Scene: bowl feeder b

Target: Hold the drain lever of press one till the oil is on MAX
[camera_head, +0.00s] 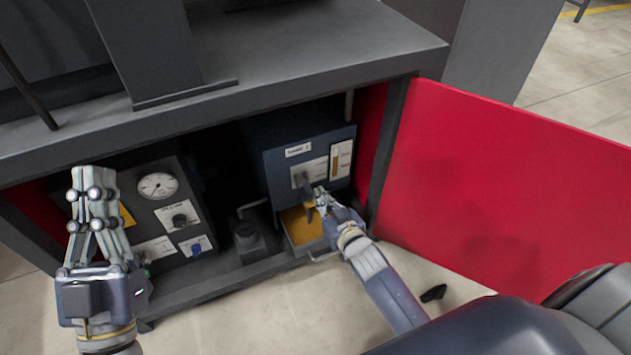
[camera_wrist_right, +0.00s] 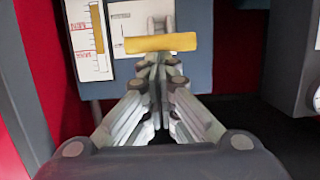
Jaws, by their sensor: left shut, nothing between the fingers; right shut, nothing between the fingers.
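The blue-grey press unit (camera_head: 273,165) sits in the open cabinet, with a white label on its front. Its drain lever (camera_head: 309,205) has a yellow bar handle, also seen in the right wrist view (camera_wrist_right: 160,43). My right gripper (camera_head: 320,192) is shut and empty at the lever; in the wrist view the bar crosses its fingertips (camera_wrist_right: 160,55). I cannot tell if they touch. The oil gauge (camera_head: 341,160) is right of the lever; in the wrist view (camera_wrist_right: 97,30) the amber oil ends near red marks too small to read. My left gripper (camera_head: 92,190) is shut and empty, raised at left.
A panel with a round dial (camera_head: 158,186) and knobs stands left in the cabinet. A yellow tray (camera_head: 303,226) lies below the lever. The red door (camera_head: 500,180) stands open at right. The grey top (camera_head: 270,60) overhangs the opening. A small black object (camera_head: 433,293) lies on the floor.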

